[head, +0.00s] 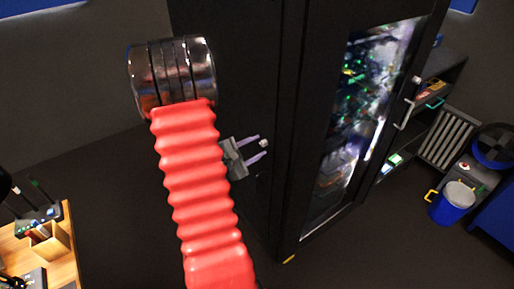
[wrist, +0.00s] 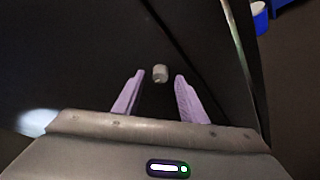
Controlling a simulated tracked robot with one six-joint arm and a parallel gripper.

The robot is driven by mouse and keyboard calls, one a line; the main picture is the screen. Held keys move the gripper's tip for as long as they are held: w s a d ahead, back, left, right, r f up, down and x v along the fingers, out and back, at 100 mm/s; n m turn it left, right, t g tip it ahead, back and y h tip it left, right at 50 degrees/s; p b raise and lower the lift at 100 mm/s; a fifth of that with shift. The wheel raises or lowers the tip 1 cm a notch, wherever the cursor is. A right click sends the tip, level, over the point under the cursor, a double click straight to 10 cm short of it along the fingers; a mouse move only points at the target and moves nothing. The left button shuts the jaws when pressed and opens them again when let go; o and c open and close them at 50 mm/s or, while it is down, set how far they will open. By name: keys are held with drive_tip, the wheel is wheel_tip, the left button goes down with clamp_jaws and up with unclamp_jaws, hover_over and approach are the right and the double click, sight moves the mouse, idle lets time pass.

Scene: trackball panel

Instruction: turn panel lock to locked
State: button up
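The panel lock appears as a small pale grey knob (head: 263,143) on the dark side face of the tall black cabinet (head: 225,60). The knob also shows in the wrist view (wrist: 160,73), close to level with the fingertips and centred in the gap. My gripper (head: 259,147) is open, with its two purple fingers pointing at the cabinet face. In the wrist view my gripper (wrist: 159,79) has a finger on each side of the knob, with clear gaps on both sides. I cannot tell how deep the knob sits between them, or its turn angle.
The cabinet's glass door (head: 365,110) shows lit electronics and has a handle (head: 405,113). A wooden desk (head: 68,240) stands at lower left. A blue bucket (head: 452,205) and a radiator (head: 448,138) are at right. The dark floor left of the cabinet looks clear.

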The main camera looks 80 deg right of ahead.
drive_tip(key=shift+s+d+f, duration=0.15)
drive_tip(key=shift+s+d, duration=0.05)
drive_tip(key=shift+d, duration=0.25)
drive_tip(key=shift+c, duration=0.5)
clamp_jaws()
drive_tip(key=shift+a, duration=0.25)
drive_tip(key=shift+d, duration=0.15)
